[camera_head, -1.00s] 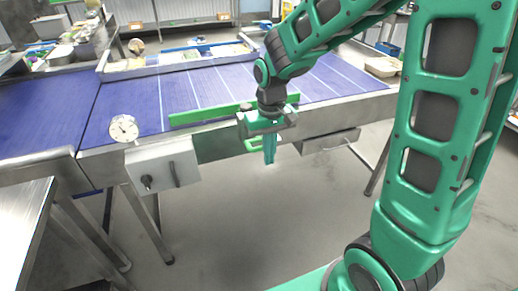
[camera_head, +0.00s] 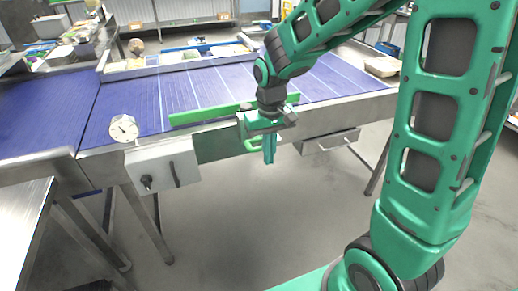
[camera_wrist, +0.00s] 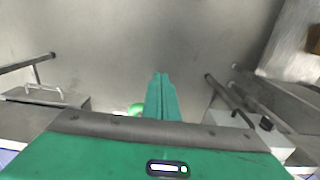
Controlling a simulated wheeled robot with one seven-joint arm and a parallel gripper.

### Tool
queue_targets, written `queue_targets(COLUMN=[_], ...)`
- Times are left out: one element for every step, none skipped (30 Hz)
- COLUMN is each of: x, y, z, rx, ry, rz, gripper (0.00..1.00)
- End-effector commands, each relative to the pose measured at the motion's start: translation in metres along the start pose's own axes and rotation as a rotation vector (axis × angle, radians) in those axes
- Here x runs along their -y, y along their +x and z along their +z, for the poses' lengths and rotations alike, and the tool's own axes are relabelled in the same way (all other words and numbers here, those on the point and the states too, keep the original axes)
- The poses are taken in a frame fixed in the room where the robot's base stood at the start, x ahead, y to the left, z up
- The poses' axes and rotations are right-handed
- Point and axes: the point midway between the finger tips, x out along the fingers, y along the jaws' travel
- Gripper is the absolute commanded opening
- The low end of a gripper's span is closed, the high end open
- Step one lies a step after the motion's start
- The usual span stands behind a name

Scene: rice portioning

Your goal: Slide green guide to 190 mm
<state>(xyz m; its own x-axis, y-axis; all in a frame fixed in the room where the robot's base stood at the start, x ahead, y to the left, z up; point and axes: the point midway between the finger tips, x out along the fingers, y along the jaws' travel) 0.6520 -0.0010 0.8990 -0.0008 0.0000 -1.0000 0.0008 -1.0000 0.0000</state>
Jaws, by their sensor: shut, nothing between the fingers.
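The green guide (camera_head: 205,115) is a long bar lying along the near side of the blue conveyor belt (camera_head: 135,95). A green handle (camera_head: 252,145) shows at the conveyor's front edge, just left of my fingers. My gripper (camera_head: 269,160) points down in front of the conveyor edge, its fingers together and empty. In the wrist view my gripper (camera_wrist: 161,78) shows shut fingers over the floor, with a bit of the green handle (camera_wrist: 136,109) left of them. I cannot read a scale in millimetres.
A metal drawer (camera_head: 328,140) sticks out at right. A steel table (camera_head: 25,205) stands at lower left. The floor below my gripper is clear.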

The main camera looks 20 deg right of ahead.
Motion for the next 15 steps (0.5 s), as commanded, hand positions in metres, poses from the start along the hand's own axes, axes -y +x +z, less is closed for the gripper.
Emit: queue_targets(x=[0.0, 0.0, -0.0001, 0.0, -0.0001, -0.0001, -0.0001, -0.0001, -0.0001, -0.0001, -0.0001, -0.0001, -0.0001, -0.0001, -0.0001], y=[0.0, 0.0, 0.0, -0.0001, -0.0001, -0.0001, -0.0001, -0.0001, -0.0001, -0.0001, -0.0001, -0.0001, -0.0001, -0.0001, -0.0001], z=[-0.0007, -0.0011, -0.0016, -0.0019, -0.0023, -0.0028, -0.0032, -0.0035, -0.004, -0.0043, -0.0047, -0.0051, -0.0054, -0.0058, -0.0062], rx=[0.0, 0.0, 0.0, 0.0, 0.0, 0.0, 0.0, 0.0, 0.0, 0.0, 0.0, 0.0, 0.0, 0.0, 0.0], ry=[0.0, 0.0, 0.0, 0.0, 0.0, 0.0, 0.0, 0.0, 0.0, 0.0, 0.0, 0.0, 0.0, 0.0, 0.0], rz=[0.0, 0.0, 0.0, 0.0, 0.0, 0.0, 0.0, 0.0, 0.0, 0.0, 0.0, 0.0, 0.0, 0.0, 0.0], gripper=[0.0, 0.0, 0.0, 0.0, 0.0, 0.0, 0.0, 0.0, 0.0, 0.0, 0.0, 0.0, 0.0, 0.0, 0.0])
